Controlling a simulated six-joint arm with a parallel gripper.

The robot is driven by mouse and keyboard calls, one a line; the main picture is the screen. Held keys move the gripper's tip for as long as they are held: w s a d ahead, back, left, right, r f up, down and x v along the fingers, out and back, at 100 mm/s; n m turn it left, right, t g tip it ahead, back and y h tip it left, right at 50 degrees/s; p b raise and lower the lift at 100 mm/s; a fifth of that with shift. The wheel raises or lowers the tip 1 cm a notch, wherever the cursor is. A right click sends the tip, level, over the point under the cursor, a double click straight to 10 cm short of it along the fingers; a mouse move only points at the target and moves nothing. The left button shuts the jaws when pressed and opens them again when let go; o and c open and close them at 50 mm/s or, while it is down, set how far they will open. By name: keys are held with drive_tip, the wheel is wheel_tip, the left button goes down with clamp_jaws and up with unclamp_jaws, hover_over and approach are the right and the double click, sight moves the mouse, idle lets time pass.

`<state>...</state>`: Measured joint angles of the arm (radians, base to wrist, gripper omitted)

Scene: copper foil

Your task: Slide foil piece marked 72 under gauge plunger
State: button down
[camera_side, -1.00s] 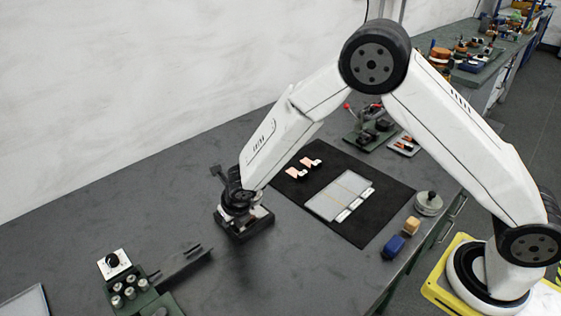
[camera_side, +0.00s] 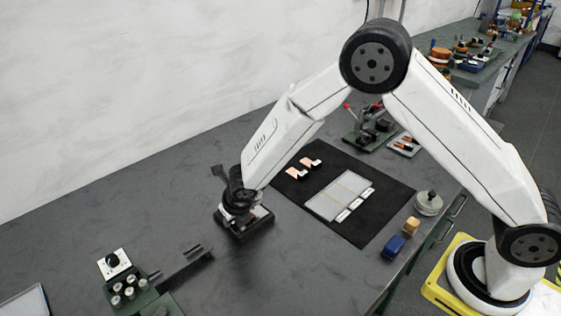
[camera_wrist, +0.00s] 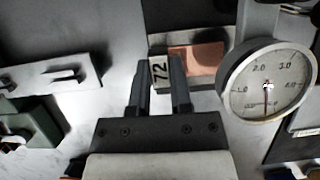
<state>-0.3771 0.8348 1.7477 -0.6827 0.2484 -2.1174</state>
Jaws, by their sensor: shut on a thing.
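The foil piece marked 72 (camera_wrist: 197,57) is a copper strip with a pale tab (camera_wrist: 159,71) bearing the number. My gripper (camera_wrist: 161,92) is shut on the tab in the wrist view, and the copper extends to the right beyond the fingers. The gauge dial (camera_wrist: 267,82) is round and white, just right of the fingers, its needle near the bottom of the scale. The plunger tip is hidden, so I cannot tell whether the copper lies beneath it. In the side view, my gripper (camera_side: 238,212) is low over the gauge's dark base (camera_side: 247,229), which it largely hides.
A black mat (camera_side: 371,226) holds two other copper pieces (camera_side: 311,162) and a pale sheet (camera_side: 333,199). A blue block (camera_side: 394,246) and an orange block (camera_side: 412,226) sit near the bench edge. A green holder (camera_side: 131,291) stands at front left.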

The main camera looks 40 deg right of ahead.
drive_tip(key=shift+d, duration=1.05)
idle(1.5)
drive_tip(key=c, duration=0.9)
unclamp_jaws()
drive_tip(key=shift+d+r, duration=0.1)
drive_tip(key=shift+r, duration=0.15)
drive_tip(key=shift+w+r, duration=0.15)
drive_tip(key=shift+r, duration=1)
drive_tip(key=shift+r, duration=0.2)
drive_tip(key=o, duration=0.5)
drive_tip(key=shift+r, duration=0.15)
drive_tip(key=shift+r, duration=1.85)
